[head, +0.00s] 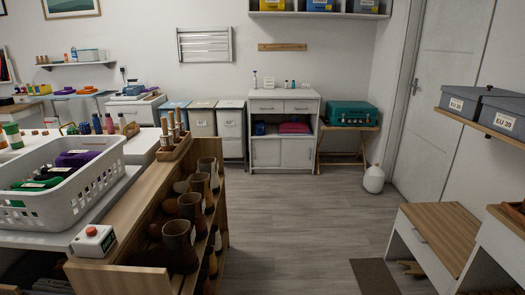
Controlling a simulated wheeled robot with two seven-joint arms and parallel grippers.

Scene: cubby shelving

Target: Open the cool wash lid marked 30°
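Three lidded bins stand side by side against the back wall, left of the white cabinet: one with a blue lid (175,104), one with a grey-beige lid (203,104) and one with a white lid (231,104). All three lids look shut. Small labels show on the fronts of the beige and white bins, but they are too small to read, so I cannot tell which one is marked 30°. The lower part of the bins is partly hidden by the wooden shelf unit and counter. Neither of my grippers is in view.
A wooden shelf unit with several brown boots (180,243) and a white basket (70,185) fill the left foreground. A white cabinet (283,130) stands right of the bins, then a green case (351,113) and a white jug (373,180). The middle floor (290,215) is clear.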

